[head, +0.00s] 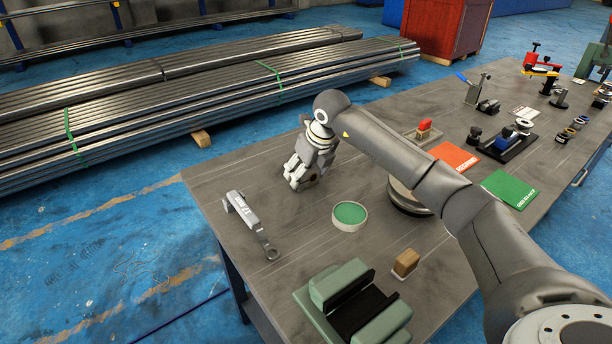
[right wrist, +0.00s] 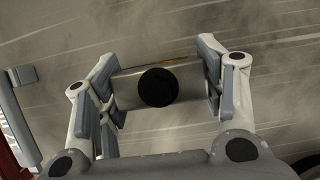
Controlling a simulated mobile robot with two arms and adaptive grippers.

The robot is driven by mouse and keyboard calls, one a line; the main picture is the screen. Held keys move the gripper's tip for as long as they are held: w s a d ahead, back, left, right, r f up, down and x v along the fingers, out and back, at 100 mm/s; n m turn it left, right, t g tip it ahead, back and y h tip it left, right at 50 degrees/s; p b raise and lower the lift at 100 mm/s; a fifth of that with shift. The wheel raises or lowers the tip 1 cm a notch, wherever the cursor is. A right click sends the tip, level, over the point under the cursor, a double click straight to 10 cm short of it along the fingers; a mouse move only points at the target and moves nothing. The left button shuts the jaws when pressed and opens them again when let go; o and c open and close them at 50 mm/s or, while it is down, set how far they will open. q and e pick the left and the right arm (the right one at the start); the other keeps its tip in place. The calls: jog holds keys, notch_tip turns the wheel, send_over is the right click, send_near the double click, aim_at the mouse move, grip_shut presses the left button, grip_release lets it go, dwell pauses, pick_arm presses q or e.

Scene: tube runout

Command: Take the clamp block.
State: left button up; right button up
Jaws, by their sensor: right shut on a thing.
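The clamp block (right wrist: 185,88) is a grey metal block with a round black bore in its face, seen in the right wrist view. My right gripper (right wrist: 162,90) is shut on it, with one finger against each side. In the head view the right gripper (head: 302,180) points down over the far left part of the workbench, and the block shows only as a dark piece between the fingers. I cannot tell whether the block touches the bench or is just above it. My left gripper is in neither view.
On the bench (head: 225,182), a grey ring-ended tool (head: 247,220) lies left of the gripper. A green-filled round dish (head: 349,215), a brown block (head: 406,262) and a green fixture (head: 340,285) stand nearer. Red (head: 453,157) and green (head: 510,188) flat items lie right.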

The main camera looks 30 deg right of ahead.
jog(key=c, duration=0.5)
jog(key=shift+r, duration=0.1)
jog(key=shift+c, duration=0.2)
jog(key=shift+r, duration=0.1)
jog(key=shift+w+r+p, duration=0.1)
jog(key=shift+r+p, duration=0.35)
jog(key=shift+r, duration=0.05)
jog(key=r+p, duration=0.1)
jog(key=r, duration=0.1)
jog(key=r+p, duration=0.1)
jog(key=shift+s+a+r+p, duration=0.25)
jog(key=shift+a+p, duration=0.05)
jog(key=shift+p, duration=0.05)
jog(key=s+a+r+p, duration=0.5)
jog(key=s+a+r, duration=0.3)
jog(key=s+a, duration=0.1)
jog(key=shift+a+r, duration=0.15)
jog(key=shift+a, duration=0.25)
